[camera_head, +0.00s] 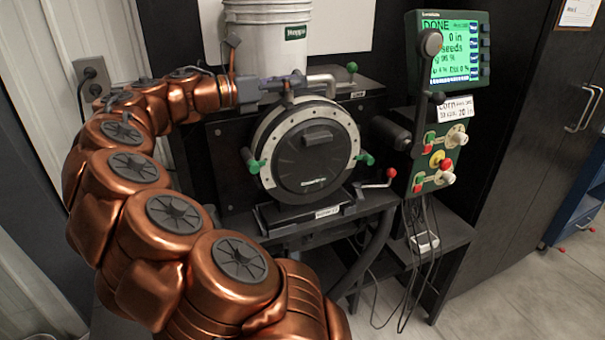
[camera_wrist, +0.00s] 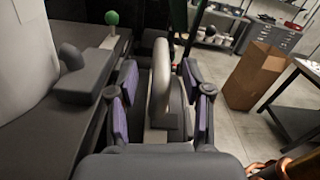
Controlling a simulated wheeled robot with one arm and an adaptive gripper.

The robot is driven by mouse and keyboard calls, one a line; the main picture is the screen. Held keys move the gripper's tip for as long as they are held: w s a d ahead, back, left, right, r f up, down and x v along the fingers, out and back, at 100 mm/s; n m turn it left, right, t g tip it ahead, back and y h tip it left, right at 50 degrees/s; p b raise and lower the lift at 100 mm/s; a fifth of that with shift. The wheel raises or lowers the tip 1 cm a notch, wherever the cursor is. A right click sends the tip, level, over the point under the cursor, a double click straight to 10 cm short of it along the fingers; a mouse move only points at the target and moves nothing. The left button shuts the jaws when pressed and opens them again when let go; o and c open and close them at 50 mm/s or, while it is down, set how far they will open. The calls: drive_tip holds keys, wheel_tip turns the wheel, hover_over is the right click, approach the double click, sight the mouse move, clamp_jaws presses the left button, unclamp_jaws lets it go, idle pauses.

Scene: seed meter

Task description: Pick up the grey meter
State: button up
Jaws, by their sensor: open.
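The grey meter (camera_head: 318,150) is a round disc with a dark grey face and a pale grey rim. It stands upright on a black stand, with green-knobbed levers at its sides. My gripper (camera_head: 290,88) is above its top edge, in front of the white bucket. In the wrist view, my gripper (camera_wrist: 160,95) is open, with purple-padded fingers on either side of the meter's curved grey upper part (camera_wrist: 161,75). Gaps show beside that part, so the fingers do not appear closed on it. The meter's lower part is hidden in the wrist view.
A white bucket (camera_head: 266,40) stands behind the meter. A green control box with a screen (camera_head: 449,48) is at the right, and a red-knobbed lever (camera_head: 391,173) is near the meter's lower right. A cardboard box (camera_wrist: 257,75) stands on the floor.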

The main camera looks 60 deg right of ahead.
drive_tip(key=shift+x, duration=1.9)
drive_tip(key=shift+a, duration=0.1)
clamp_jaws()
